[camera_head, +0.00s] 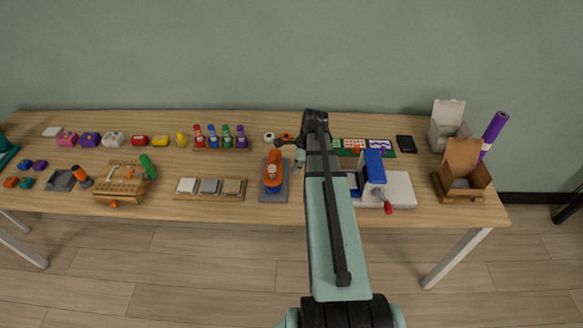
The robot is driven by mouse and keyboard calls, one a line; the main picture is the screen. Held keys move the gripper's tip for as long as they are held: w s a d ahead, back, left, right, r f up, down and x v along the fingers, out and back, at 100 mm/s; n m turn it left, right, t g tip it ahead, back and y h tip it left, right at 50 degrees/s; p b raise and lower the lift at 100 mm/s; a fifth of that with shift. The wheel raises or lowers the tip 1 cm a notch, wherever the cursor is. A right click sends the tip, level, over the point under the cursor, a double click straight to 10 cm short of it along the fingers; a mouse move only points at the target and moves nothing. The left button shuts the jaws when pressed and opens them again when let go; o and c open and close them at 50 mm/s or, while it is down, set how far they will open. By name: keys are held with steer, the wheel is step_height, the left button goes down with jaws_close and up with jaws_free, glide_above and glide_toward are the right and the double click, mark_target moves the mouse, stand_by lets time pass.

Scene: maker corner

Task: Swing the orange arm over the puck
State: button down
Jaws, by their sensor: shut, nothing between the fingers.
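The orange arm (273,168) sits on a small grey base plate (273,195) in the middle of the table. It lies roughly along the length of the plate, from back to front. I cannot make out the puck.
A tray of three square samples (209,188) lies left of the base plate. A blue press-like device (374,166) with a red-handled part stands to the right. Several small bottles (213,138) stand behind left. An open cardboard box (462,170) is far right.

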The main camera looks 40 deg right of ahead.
steer(key=b+v, duration=0.2)
steer(key=v, duration=0.8)
steer(key=shift+s+d+b, duration=0.2)
steer(key=shift+s+b, duration=0.05)
steer(key=shift+b, duration=0.15)
